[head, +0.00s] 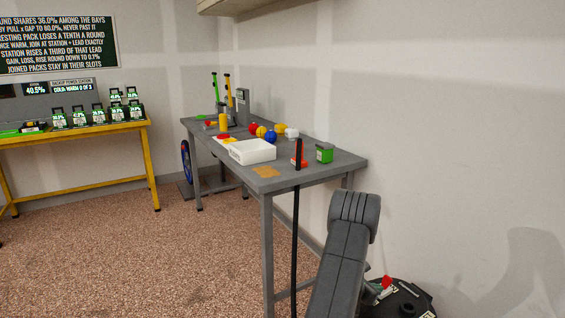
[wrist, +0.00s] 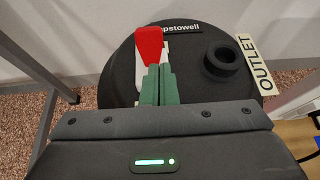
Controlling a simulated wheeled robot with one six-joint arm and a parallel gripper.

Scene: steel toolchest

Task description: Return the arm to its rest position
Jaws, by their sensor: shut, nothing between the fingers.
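My arm (head: 345,240) is bent, with its upper link rising in front of the grey table in the head view. My gripper (wrist: 156,82) shows in the wrist view with its green fingers shut together and nothing between them. Its tips are in front of a red lever (wrist: 149,46) on a round black unit (wrist: 192,62); I cannot tell whether they touch it. In the head view the red lever (head: 387,281) and the black unit (head: 408,303) are at the lower right, beside my arm, which hides part of the unit. The gripper's fingers are not clear there.
A grey table leg (head: 267,250) and the wall are close to my arm. A yellow bench (head: 150,165) with several packs stands left. The speckled floor between is clear.

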